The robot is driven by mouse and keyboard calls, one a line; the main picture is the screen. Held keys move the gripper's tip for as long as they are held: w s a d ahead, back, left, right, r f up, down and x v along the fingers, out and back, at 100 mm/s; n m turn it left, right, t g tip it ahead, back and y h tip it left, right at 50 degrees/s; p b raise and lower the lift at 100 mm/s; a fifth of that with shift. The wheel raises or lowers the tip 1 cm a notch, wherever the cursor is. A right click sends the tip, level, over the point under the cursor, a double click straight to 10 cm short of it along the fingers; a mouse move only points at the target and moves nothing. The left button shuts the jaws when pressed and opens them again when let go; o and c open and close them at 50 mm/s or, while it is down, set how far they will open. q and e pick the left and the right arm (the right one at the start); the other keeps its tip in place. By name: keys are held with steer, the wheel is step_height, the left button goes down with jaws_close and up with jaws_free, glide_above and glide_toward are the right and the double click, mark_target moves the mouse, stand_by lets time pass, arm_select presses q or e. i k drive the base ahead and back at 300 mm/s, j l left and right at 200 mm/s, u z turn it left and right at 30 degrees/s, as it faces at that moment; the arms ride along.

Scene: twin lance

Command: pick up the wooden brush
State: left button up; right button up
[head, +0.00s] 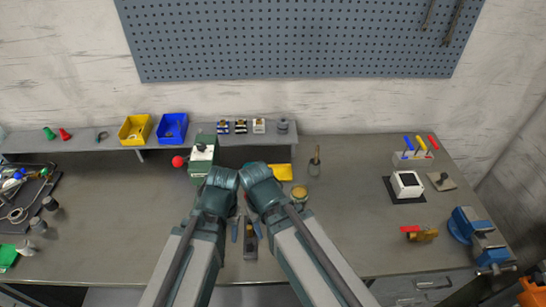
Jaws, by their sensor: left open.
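A thin brown handle, which looks like the wooden brush (317,152), stands nearly upright in a small clear jar (314,168) right of my arms. Its lower end is hard to make out. My two arms come up from the bottom and bend close together at mid-bench, left of the jar. My left gripper (244,222) is open, small and partly covered by the arm links, apart from the brush. I cannot make out my right gripper behind the links.
A yellow-topped can (299,194) stands between my arms and the jar. A green machine with a red knob (178,161) is at left. A white box (407,184), a brass valve (420,234) and a blue vise (474,230) are at right.

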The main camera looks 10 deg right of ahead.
mark_target(316, 152)
steer(key=k+u, duration=0.1)
steer(key=u, duration=0.75)
steer(key=k, duration=1.15)
